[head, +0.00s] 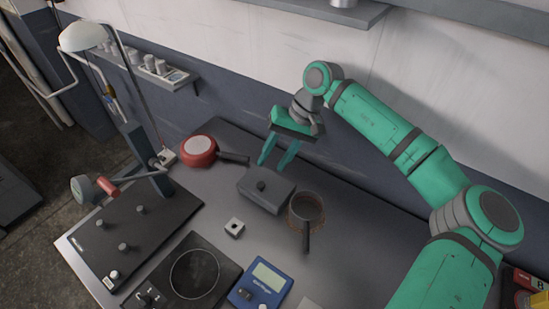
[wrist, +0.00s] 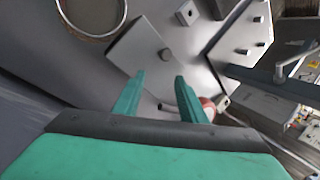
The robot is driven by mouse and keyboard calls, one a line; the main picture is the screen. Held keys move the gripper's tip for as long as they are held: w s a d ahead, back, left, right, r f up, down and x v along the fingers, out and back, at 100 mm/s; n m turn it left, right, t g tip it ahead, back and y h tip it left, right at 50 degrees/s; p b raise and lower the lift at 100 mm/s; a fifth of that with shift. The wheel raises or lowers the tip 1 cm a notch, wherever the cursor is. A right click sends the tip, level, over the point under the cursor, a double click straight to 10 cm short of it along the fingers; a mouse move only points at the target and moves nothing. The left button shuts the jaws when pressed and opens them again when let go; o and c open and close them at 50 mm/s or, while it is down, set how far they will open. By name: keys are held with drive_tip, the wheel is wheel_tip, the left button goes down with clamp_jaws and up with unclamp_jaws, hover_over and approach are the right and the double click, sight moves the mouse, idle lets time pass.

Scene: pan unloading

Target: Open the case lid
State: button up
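The case (head: 266,190) is a dark grey box with a flat lid on the middle of the metal table. A small dark knob (head: 261,186) stands on its lid, and the lid looks shut. In the wrist view the case (wrist: 140,45) lies beyond my fingertips, with its knob (wrist: 165,55) above the gap between them. My green gripper (head: 276,164) is open and empty, pointing down above the wall side of the case. It also shows in the wrist view (wrist: 158,78), with its two fingers apart. I see no contact with the case.
A dark pan (head: 306,208) stands right of the case, close to it. A red pan (head: 198,150) lies behind left, its handle pointing toward the case. A small metal block (head: 234,228), a hotplate (head: 195,272) and a blue scale (head: 262,284) are in front. The wall is close behind.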

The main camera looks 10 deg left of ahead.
drive_tip(key=v, duration=1.1)
drive_tip(key=shift+s+f, duration=0.1)
